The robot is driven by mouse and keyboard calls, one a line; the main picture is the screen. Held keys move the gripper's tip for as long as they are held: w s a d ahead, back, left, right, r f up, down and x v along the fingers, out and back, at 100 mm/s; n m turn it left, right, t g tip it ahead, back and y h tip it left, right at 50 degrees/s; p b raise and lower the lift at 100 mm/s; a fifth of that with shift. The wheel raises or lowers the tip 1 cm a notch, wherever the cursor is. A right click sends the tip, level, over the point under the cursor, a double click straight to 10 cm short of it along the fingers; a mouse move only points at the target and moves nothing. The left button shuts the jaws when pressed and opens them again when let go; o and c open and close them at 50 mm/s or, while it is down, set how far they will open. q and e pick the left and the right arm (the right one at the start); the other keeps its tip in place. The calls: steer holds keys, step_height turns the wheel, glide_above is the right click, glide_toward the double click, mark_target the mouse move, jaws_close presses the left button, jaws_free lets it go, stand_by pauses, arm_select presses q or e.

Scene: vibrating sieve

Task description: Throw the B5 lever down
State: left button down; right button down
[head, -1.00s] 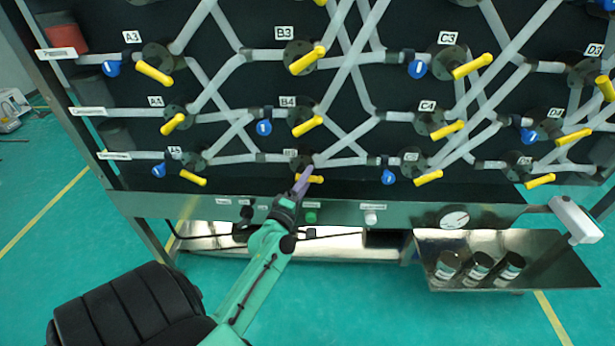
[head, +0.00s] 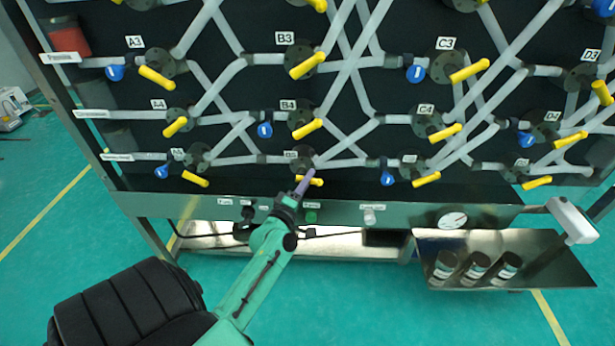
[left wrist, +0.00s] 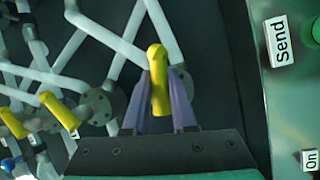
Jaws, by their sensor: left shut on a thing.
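The B5 valve (head: 298,160) is in the bottom row of the board, second column, with its label partly hard to read. Its yellow lever (head: 316,182) points right and slightly down in the head view. My left gripper (head: 305,182) reaches it from below with purple fingers. In the left wrist view the lever (left wrist: 158,78) stands between the two fingers (left wrist: 163,100), and the gripper is shut on it. The fingers hide part of the lever in the head view. My right gripper is in neither view.
The B4 lever (head: 307,129) is above and the C5 lever (head: 427,179) to the right. A panel (head: 340,213) with a green button (head: 311,217) runs just below. A shelf (head: 540,250) with dark jars stands at the lower right. Pipes crowd the board.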

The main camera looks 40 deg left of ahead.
arm_select(q)
steer(key=m+g+p, duration=0.1)
steer(key=m+p, duration=0.2)
steer(key=p, duration=0.1)
steer(key=shift+s+h+p, duration=0.1)
steer(key=shift+h+p, duration=0.2)
steer(key=shift+p, duration=0.05)
steer(key=shift+a+f+m+g+p, duration=0.1)
steer(key=shift+f+m+g+p, duration=0.1)
steer(key=shift+m+g+p, duration=0.45)
steer(key=shift+f+p, duration=0.15)
steer(key=shift+p, duration=0.15)
steer(key=shift+m, duration=0.25)
steer(key=c, duration=0.7)
jaws_free()
steer(key=shift+c, duration=0.2)
